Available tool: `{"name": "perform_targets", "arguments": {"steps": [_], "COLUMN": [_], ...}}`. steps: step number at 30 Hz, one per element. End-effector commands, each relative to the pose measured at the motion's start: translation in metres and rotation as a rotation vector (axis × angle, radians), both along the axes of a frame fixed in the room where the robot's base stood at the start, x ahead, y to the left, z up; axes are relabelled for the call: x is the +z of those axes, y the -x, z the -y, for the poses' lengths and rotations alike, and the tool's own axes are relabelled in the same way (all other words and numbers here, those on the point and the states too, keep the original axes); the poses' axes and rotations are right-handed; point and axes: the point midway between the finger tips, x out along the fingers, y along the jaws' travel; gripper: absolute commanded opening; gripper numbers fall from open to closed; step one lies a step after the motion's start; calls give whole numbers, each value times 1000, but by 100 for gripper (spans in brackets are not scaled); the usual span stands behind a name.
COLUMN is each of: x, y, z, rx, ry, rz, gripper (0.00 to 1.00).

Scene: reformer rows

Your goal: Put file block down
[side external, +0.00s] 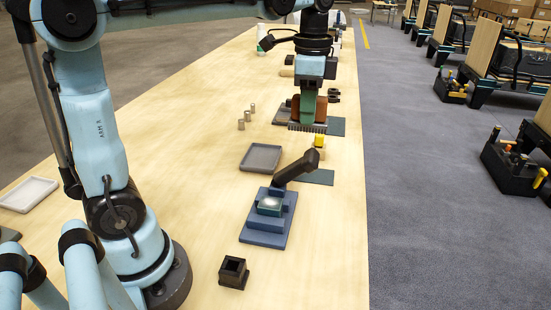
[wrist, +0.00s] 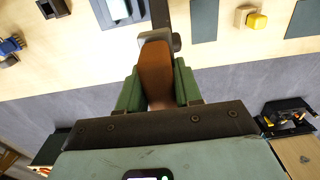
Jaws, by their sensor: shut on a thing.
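The file block (side external: 320,109) is a brown block with a dark, toothed-looking strip along its bottom edge in the side view. My gripper (side external: 308,118) points down with its green fingers shut on it. In the wrist view the brown block (wrist: 156,72) sits between the two green fingers of my gripper (wrist: 158,88). The block is upright, over or beside a dark flat mat (side external: 336,126) at the right side of the table. I cannot tell whether its underside touches anything.
A yellow block (side external: 319,141) stands just in front. A blue fixture (side external: 265,228) with a dark lever arm, a grey tray (side external: 261,158), small metal pegs (side external: 247,118) and a black square holder (side external: 233,271) are on the table. The table's right edge is close.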

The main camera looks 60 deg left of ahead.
Motion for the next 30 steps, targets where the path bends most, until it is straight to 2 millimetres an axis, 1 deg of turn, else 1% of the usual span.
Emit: {"name": "perform_targets", "arguments": {"steps": [1, 6, 9, 16, 18, 24, 27, 30], "x": [0, -3, -6, -18, -34, -72, -88, -98], "y": [-13, -49, -66, -95, -92, -92, -92, -92], "z": [-8, -32, -45, -72, -69, -69, -69, -69], "rx": [3, 3, 2, 2, -1, -1, 0, 0], "ry": [0, 1, 1, 2, 2, 2, 2, 2], "rz": [0, 1, 1, 1, 1, 1, 1, 1], "gripper": [1, 1, 1, 1, 1, 1, 1, 1]}}
